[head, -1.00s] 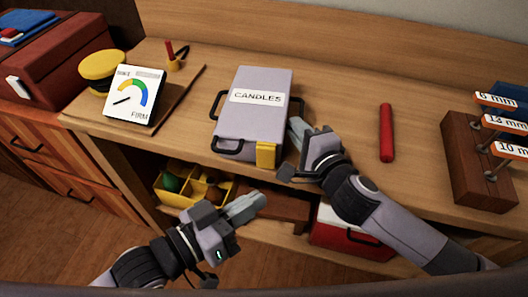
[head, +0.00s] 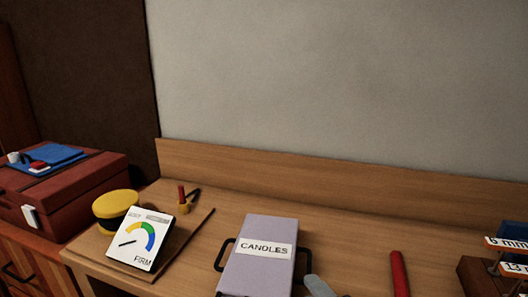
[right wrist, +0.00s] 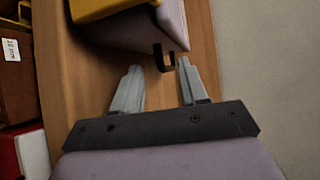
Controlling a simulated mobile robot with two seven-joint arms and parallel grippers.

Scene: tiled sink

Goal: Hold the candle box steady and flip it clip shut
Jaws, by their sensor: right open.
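The lilac candle box (head: 259,252), labelled CANDLES, lies on the wooden bench in the head view, its near end cut off by the frame edge. A black handle (head: 224,254) shows on its left side. In the right wrist view the box (right wrist: 172,22) is at the top, with its yellow clip (right wrist: 97,8) partly in frame and a black handle (right wrist: 163,58) just beyond my fingertips. My right gripper (right wrist: 158,70) is open beside the box with nothing clearly between its fingers. Only its fingertip area (head: 318,287) shows in the head view. My left gripper is out of view.
A gauge card marked FIRM (head: 143,240) and a yellow round pad (head: 116,205) stand left of the box. A red rod (head: 400,273) lies to the right, near a wooden block with millimetre labels (head: 478,278). The bench behind the box is clear up to its backboard.

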